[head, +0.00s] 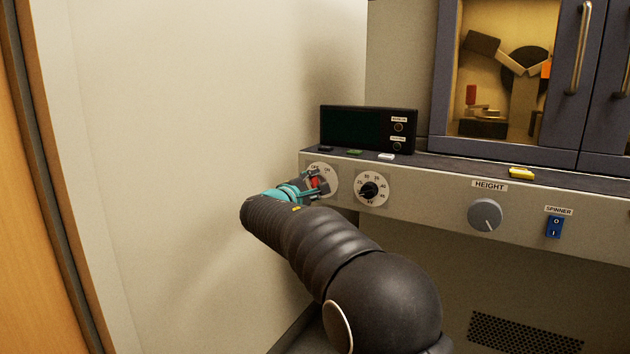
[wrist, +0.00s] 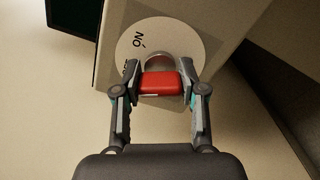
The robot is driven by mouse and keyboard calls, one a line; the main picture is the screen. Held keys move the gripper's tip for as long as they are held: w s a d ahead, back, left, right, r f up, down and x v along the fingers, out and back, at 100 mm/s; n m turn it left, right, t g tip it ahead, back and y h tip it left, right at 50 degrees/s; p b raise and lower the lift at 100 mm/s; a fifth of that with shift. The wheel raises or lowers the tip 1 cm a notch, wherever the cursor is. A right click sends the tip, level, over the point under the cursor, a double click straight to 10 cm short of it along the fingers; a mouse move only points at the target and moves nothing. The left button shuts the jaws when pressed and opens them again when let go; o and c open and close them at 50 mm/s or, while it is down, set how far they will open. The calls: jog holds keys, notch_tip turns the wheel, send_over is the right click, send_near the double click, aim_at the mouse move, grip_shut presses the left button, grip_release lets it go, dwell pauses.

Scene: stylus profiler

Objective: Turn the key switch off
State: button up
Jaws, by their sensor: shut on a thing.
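The key switch is a red handle (wrist: 159,83) in front of a round white dial plate (wrist: 185,38) on the front panel. In the wrist view the plate shows "ON" and part of another label, which my gripper partly covers. In the head view the red handle (head: 315,183) shows between my fingers, in front of the white plate (head: 329,171) at the panel's left end. My gripper (wrist: 159,86) has one finger on each side of the red handle and is shut on it. The handle's exact pointing direction is hard to tell.
Right of the plate is a black knob on a numbered dial (head: 371,188). Further right are the grey height knob (head: 485,215) and the blue spinner switch (head: 554,227). A black display box (head: 350,128) stands on the ledge above. A plain wall (head: 200,120) is close on the left.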

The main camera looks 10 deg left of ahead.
jog(key=shift+n, duration=0.6)
jog(key=o, duration=1.2)
jog(key=shift+c, duration=0.2)
jog(key=v, duration=1.2)
